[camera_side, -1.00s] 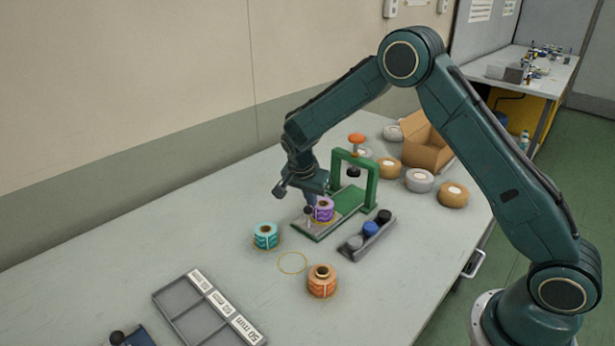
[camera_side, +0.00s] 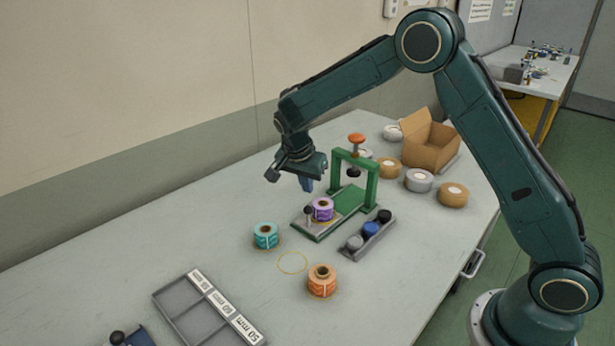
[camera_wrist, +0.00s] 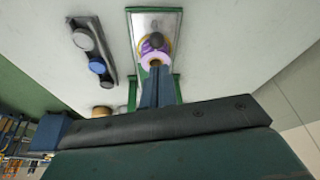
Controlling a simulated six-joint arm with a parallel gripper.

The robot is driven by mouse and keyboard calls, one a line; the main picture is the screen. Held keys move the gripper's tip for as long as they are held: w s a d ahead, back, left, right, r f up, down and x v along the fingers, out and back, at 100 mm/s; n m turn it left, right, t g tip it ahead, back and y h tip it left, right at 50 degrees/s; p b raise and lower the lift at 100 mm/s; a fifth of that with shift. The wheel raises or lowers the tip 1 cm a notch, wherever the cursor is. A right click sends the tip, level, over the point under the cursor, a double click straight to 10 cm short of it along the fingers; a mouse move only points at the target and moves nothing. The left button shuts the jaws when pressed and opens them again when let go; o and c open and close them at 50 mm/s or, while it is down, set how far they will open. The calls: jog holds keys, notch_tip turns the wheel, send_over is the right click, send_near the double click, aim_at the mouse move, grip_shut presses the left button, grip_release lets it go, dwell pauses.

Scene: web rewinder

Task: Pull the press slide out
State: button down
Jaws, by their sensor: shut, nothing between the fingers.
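The green press (camera_side: 371,186) stands on the table, with an orange knob on top of its arch. Its grey slide (camera_side: 312,229) sticks out from the front of the green base. A purple roll (camera_side: 323,207) sits on the slide, behind a small dark handle knob (camera_side: 308,210). My gripper (camera_side: 307,187) is above the knob and roll, apart from both, with its fingers shut and empty. In the wrist view the closed fingers (camera_wrist: 158,72) point at the purple roll (camera_wrist: 165,60) and the dark knob (camera_wrist: 155,40); they cover part of the press.
A teal roll (camera_side: 265,235) and an orange roll (camera_side: 322,281) stand in front, near a yellow ring mark (camera_side: 292,262). A holder (camera_side: 366,236) with round pieces is right of the slide. A labelled tray (camera_side: 210,312) lies front left. Several tape rolls and a cardboard box (camera_side: 430,145) stand behind.

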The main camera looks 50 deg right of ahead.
jog(key=v, duration=0.4)
jog(key=shift+r, duration=0.1)
jog(key=shift+s+r, duration=0.1)
jog(key=s+r+n+t+y, duration=0.2)
jog(key=s+r+n, duration=0.5)
jog(key=s+r, duration=0.7)
jog(key=s+a+n+t+y, duration=0.1)
jog(key=s+n, duration=0.7)
jog(key=s, duration=1.1)
jog(key=shift+s+a+t+y, duration=0.25)
jog(key=shift+a+t+y, duration=0.05)
jog(key=shift+t, duration=0.5)
